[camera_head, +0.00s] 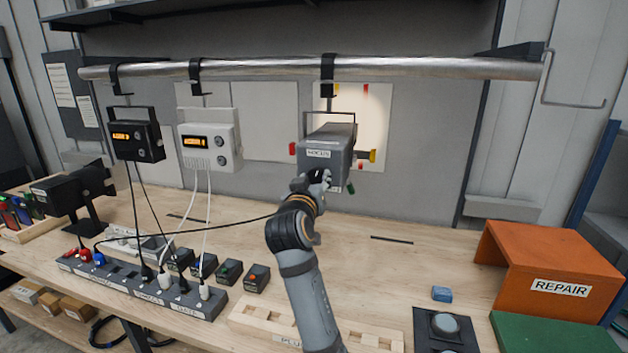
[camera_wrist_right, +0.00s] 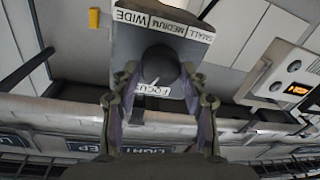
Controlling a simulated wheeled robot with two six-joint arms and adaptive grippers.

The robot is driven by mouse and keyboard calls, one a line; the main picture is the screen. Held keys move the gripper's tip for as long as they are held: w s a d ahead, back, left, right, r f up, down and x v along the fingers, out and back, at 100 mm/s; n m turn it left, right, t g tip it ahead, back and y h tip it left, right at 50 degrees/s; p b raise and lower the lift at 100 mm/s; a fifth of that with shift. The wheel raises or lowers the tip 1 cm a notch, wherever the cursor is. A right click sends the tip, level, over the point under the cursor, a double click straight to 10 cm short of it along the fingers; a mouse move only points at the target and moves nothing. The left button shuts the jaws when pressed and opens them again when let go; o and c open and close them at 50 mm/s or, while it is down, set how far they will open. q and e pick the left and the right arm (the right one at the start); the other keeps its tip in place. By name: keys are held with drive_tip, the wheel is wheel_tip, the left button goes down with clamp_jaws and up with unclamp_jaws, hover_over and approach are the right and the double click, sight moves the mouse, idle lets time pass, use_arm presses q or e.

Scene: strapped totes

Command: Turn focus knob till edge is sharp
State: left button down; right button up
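A grey lamp housing (camera_head: 328,150) labelled FOCUS hangs from the metal rail. It casts a pale round light patch (camera_head: 372,118) on a white wall sheet; the patch's edge looks soft. My right gripper (camera_head: 318,180) is up at the lamp's near face. In the right wrist view, the dark round focus knob (camera_wrist_right: 160,68) with a light pointer line sits between the two fingertips of my right gripper (camera_wrist_right: 160,80). The fingers are apart, one on each side of the knob, with narrow gaps seeming to show. A FOCUS label is below it, and SMALL, MEDIUM, WIDE above. My left gripper is out of view.
Black (camera_head: 137,140) and white (camera_head: 209,143) display boxes hang left of the lamp, with cables running down to power strips (camera_head: 150,292). An orange REPAIR stand (camera_head: 550,262) is at the right. The bench under the lamp is mostly clear.

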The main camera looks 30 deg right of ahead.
drive_tip(key=shift+w, duration=0.1)
drive_tip(key=c, duration=0.5)
drive_tip(key=shift+f, duration=0.1)
drive_tip(key=shift+c, duration=0.3)
drive_tip(key=m+b, duration=0.1)
drive_tip(key=b, duration=0.1)
drive_tip(key=m+b, duration=0.2)
drive_tip(key=b, duration=0.1)
drive_tip(key=shift+f, duration=0.35)
drive_tip(key=shift+r+m, duration=0.15)
drive_tip(key=shift+m, duration=0.25)
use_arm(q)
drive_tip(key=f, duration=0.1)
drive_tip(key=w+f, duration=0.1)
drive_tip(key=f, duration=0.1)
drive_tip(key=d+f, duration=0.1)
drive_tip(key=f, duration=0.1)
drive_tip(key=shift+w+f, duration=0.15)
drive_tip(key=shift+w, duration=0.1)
use_arm(e)
drive_tip(key=shift+r, duration=0.15)
drive_tip(key=o, duration=1.2)
drive_tip(key=shift+w+d, duration=0.1)
drive_tip(key=shift+d, duration=0.1)
drive_tip(key=shift+c, duration=0.2)
